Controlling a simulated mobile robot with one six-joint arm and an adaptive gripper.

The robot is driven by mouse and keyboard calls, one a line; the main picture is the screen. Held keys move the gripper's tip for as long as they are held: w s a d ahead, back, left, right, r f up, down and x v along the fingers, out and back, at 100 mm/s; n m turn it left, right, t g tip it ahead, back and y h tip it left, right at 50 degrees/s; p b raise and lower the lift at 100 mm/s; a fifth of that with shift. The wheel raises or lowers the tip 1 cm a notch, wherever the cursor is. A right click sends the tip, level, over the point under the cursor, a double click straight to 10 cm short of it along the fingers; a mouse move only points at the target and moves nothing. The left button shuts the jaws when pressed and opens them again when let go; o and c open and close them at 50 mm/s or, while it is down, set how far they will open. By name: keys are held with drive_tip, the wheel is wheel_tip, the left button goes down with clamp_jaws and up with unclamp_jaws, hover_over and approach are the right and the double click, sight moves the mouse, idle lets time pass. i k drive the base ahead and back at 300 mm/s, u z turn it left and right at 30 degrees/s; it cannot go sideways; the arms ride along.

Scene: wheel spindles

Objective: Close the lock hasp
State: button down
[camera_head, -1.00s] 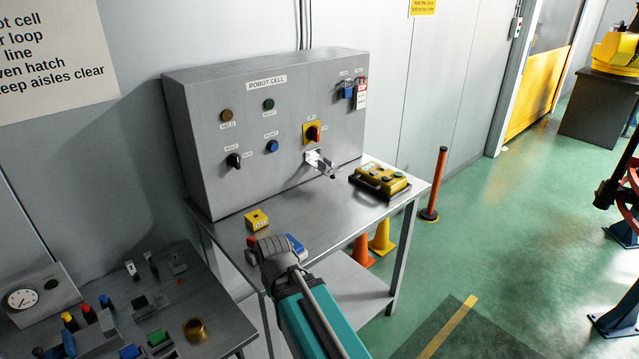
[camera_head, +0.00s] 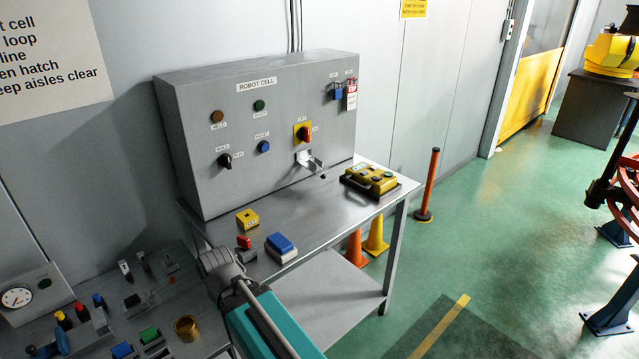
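The lock hasp (camera_head: 309,160) is a small bright metal piece on the front of the grey ROBOT CELL panel box (camera_head: 205,185). It sits just below the red and yellow rotary switch (camera_head: 304,133) and sticks out from the panel toward the lower right, so it looks open. My arm's grey wrist part (camera_head: 221,268) is at the front left of the table, well below and left of the hasp and apart from it. My gripper's fingers do not show.
On the steel table (camera_head: 320,197) are a yellow control box (camera_head: 370,180), a small yellow block (camera_head: 247,220), a blue-topped box (camera_head: 281,247) and a small red-topped item (camera_head: 244,243). Padlocks and a tag (camera_head: 345,92) hang at the panel's upper right. A lower bench (camera_head: 185,285) holds several parts.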

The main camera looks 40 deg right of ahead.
sight(302, 158)
drive_tip(key=k, duration=0.85)
drive_tip(key=z, duration=0.55)
drive_tip(key=i, duration=1)
